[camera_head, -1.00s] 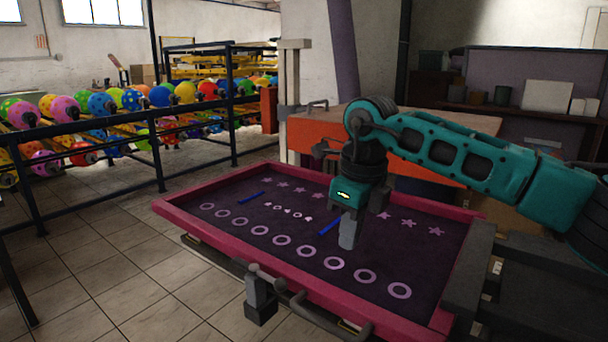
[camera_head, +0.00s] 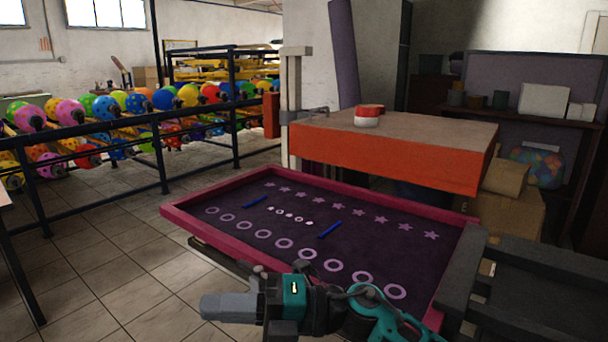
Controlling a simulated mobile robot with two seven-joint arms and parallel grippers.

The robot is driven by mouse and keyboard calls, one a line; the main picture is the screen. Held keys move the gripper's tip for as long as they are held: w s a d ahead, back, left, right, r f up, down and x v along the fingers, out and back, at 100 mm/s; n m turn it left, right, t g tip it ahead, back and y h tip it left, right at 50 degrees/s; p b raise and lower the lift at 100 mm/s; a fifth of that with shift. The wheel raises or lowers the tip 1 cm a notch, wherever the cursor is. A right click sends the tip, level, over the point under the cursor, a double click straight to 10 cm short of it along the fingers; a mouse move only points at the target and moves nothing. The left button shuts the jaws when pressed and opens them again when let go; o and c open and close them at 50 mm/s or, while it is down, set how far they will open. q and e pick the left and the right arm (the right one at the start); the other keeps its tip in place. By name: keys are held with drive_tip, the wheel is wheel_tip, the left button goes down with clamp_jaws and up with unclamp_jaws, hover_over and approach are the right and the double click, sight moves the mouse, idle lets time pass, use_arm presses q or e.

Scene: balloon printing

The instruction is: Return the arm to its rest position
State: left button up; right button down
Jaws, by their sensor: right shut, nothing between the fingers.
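My right arm comes in from the bottom edge, folded low in front of the printing screen. My right gripper (camera_head: 212,307) points left, shut and empty, just below the near edge of the pink frame (camera_head: 190,229). The frame holds a dark purple screen (camera_head: 330,215) with rows of light rings and stars. Two blue strips (camera_head: 331,229) lie on the screen. The teal wrist part of my arm hides a bit of the frame's near edge. My left gripper is not in view.
Behind the screen stands an orange-sided table (camera_head: 390,157) with a red and white round object (camera_head: 367,116) on it. Dark rails (camera_head: 540,265) lie at the right. Racks of coloured balloons (camera_head: 105,106) stand behind a dark railing at left. The tiled floor at left is clear.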

drive_tip(key=w+d+f+m+t+h+p, duration=0.15)
drive_tip(key=d+f+m+t+h, duration=0.35)
drive_tip(key=d+m+t, duration=0.65)
drive_tip(key=w+d+f+m+t+h+p, duration=0.15)
drive_tip(key=d+f+m+t+h, duration=0.4)
drive_tip(key=m, duration=1.05)
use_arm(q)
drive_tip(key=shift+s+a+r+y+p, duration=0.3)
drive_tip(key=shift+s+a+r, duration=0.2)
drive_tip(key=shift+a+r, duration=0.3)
use_arm(e)
drive_tip(key=s+d+f+m+g+h, duration=0.2)
drive_tip(key=s+d+f+m+h, duration=0.1)
drive_tip(key=s+f, duration=0.4)
drive_tip(key=s+d+f+m+g+h, duration=0.2)
drive_tip(key=s+d+f+m+h, duration=0.1)
drive_tip(key=s+d+f+m, duration=0.3)
wheel_tip(320, 180, down, 4)
drive_tip(key=shift+s+d+r+h, duration=0.3)
drive_tip(key=shift+s+d, duration=0.5)
drive_tip(key=shift+d, duration=0.45)
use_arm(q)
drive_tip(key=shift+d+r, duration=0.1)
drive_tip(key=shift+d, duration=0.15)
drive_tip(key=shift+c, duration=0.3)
use_arm(e)
drive_tip(key=shift+m, duration=0.25)
